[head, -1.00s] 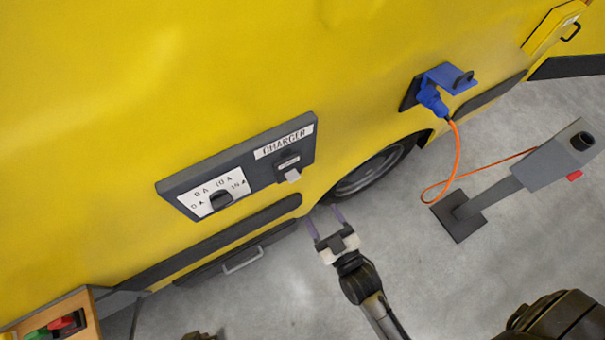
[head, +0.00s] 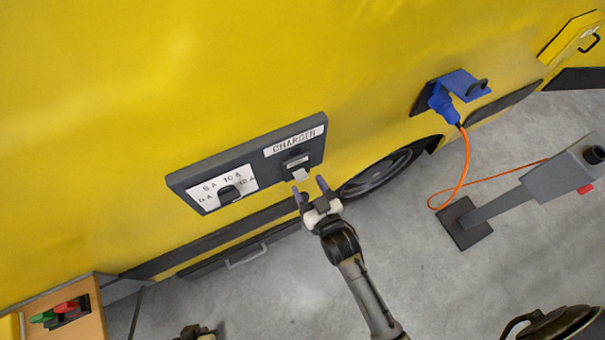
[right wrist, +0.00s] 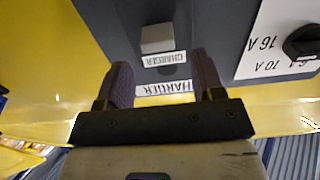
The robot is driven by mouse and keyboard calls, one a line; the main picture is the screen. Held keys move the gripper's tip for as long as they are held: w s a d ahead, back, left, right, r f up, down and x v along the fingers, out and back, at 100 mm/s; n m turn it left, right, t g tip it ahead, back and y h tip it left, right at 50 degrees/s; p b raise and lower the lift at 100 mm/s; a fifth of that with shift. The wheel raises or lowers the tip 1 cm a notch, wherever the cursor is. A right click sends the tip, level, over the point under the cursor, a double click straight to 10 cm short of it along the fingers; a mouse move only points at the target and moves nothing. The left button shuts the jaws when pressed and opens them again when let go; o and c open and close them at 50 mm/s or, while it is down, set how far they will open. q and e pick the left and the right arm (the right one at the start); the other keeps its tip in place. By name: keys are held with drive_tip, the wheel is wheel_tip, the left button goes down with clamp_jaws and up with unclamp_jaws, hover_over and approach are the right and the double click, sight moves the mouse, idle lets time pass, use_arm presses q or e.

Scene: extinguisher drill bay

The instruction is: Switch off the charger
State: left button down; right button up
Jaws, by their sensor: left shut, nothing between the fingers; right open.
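The charger panel (head: 250,165) is a dark grey box on the yellow vehicle side. Its right half has a CHARGER label and a light grey switch lever (head: 301,174), which sticks out below the label. The lever also shows in the right wrist view (right wrist: 157,38). My right gripper (head: 311,188) is open and empty, just below and in front of the lever. In the right wrist view its fingers (right wrist: 158,82) point toward the panel, with the lever beyond and between them, apparently untouched. My left gripper (head: 195,331) is shut and empty at the bottom edge, mostly cut off.
A black rotary knob (head: 228,193) with amp markings is on the panel's left half. A blue plug (head: 442,102) with an orange cable (head: 466,160) is in a socket at right. A grey post (head: 510,200) stands on the floor. A wooden bench (head: 90,325) is at lower left.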

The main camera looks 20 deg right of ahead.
sight(300, 172)
drive_tip(key=shift+w+a, duration=0.1)
drive_tip(key=shift+w, duration=1.8)
